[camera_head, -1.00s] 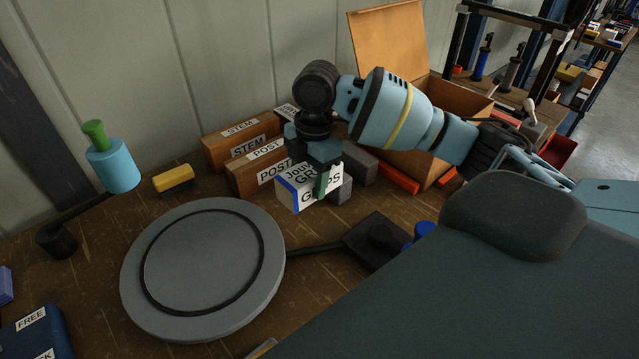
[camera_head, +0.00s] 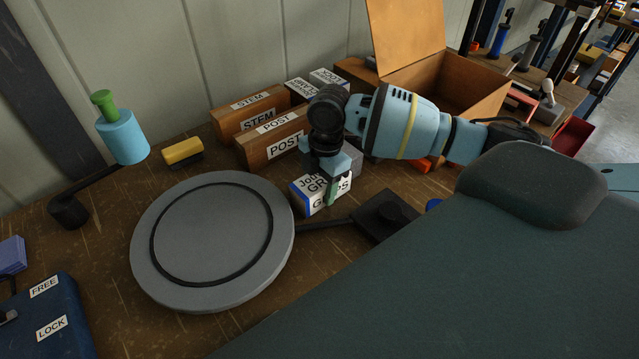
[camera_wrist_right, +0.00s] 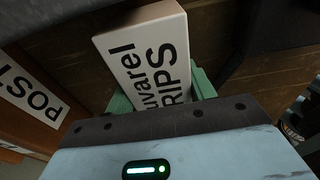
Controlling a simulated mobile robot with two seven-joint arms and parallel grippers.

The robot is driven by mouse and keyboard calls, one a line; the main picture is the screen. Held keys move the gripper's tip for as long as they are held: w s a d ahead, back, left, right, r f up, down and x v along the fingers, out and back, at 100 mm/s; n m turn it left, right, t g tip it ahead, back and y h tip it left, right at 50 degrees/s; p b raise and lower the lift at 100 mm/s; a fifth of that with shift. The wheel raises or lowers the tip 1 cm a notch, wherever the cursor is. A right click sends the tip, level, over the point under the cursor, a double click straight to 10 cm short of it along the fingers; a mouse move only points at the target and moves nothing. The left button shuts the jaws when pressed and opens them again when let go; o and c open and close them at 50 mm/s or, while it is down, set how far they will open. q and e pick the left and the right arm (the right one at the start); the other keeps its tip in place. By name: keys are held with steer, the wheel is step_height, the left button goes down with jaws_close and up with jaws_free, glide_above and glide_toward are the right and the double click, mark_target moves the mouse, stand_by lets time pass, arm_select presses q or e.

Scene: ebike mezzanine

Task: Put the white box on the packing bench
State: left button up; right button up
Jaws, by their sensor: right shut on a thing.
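The white box (camera_head: 311,193) has a blue edge and black lettering ending in "GRIPS". My right gripper (camera_head: 331,188) is shut on it, coming from above, near the right edge of the grey round disc. In the right wrist view the white box (camera_wrist_right: 150,58) sits between the green fingers (camera_wrist_right: 162,92). I cannot tell whether its underside touches the wooden bench top (camera_head: 100,255). Two more white-topped boxes (camera_head: 300,88) (camera_head: 328,76) stand behind, by the wall. My left gripper is not in view. Which surface is the packing bench is not marked.
Wooden STEM (camera_head: 258,120) and POST (camera_head: 285,145) boxes stand left of and behind the gripper. The grey disc (camera_head: 190,240) fills the middle left. An open wooden box (camera_head: 465,85) stands behind my right arm.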

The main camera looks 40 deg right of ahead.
steer(key=shift+f, duration=0.15)
steer(key=o, duration=1.2)
steer(key=r, duration=0.4)
steer(key=d+r, duration=0.1)
steer(key=r, duration=0.7)
steer(key=shift+d+r+p, duration=0.15)
steer(key=shift+d+p, duration=0.05)
steer(key=shift+p, duration=0.1)
